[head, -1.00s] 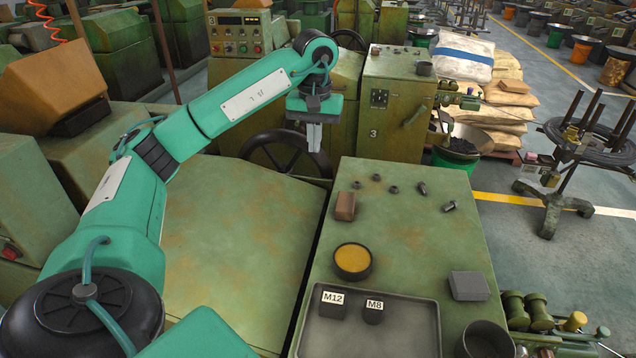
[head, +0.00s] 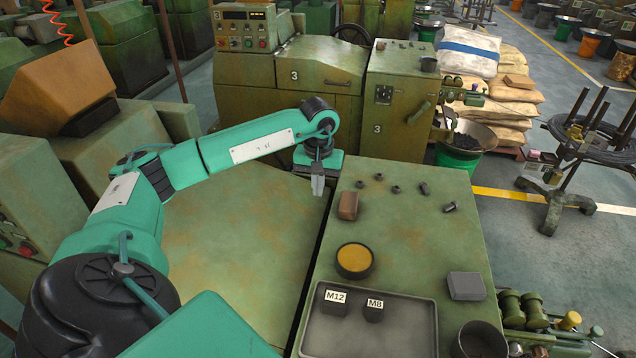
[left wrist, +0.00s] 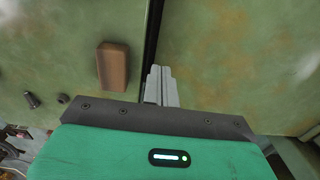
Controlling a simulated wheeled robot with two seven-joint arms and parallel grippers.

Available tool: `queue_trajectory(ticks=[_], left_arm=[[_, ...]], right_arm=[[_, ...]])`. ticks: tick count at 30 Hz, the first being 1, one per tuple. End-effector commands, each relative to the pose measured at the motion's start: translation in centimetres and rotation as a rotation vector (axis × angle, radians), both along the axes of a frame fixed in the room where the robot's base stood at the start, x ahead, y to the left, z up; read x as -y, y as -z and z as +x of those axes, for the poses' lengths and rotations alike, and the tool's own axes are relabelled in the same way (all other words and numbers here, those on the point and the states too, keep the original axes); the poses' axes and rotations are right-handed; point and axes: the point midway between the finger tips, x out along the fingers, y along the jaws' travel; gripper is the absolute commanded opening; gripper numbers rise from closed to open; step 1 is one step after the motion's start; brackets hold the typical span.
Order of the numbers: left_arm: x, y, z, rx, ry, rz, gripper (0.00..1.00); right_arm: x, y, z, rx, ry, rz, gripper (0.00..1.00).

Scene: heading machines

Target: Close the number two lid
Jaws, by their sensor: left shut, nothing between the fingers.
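A large flat green panel (head: 235,245) with rusty stains lies to the left of the workbench top, with a dark narrow gap between them. It looks like a lid lying flat, but no number two shows on it. My left gripper (head: 318,185) points down near the panel's far right corner, close to the gap. Its fingers are together and hold nothing. In the left wrist view the fingertips (left wrist: 160,72) show beside the dark gap, with the panel (left wrist: 235,65) on the right. Whether they touch the panel I cannot tell. My right gripper is out of view.
The green bench top (head: 415,235) holds a brown block (head: 348,206), a yellow-topped round tin (head: 354,260), a grey block (head: 466,286), several small bolts and nuts, and a dark tray (head: 405,338) with M12 and M8 blocks. Machine 3 (head: 400,115) stands behind.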

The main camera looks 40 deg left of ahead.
Motion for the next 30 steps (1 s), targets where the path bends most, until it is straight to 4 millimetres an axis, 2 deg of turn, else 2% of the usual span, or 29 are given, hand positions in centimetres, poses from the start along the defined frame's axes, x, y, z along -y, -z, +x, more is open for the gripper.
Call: queue_trajectory(ticks=[10,14,20,30], left_arm=[[0.0,0.1,0.0,0.0,0.0,0.0,0.0],[0.1,0.8,0.0,-0.001,0.0,0.0,0.0],[0.3,3.5,0.2,-0.001,0.0,0.0,0.0],[0.7,9.1,0.4,-0.001,-0.001,0.0,0.0]], right_arm=[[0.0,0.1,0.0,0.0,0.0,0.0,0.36],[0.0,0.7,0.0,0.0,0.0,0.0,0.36],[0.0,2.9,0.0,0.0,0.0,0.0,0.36],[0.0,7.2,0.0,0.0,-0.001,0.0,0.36]])
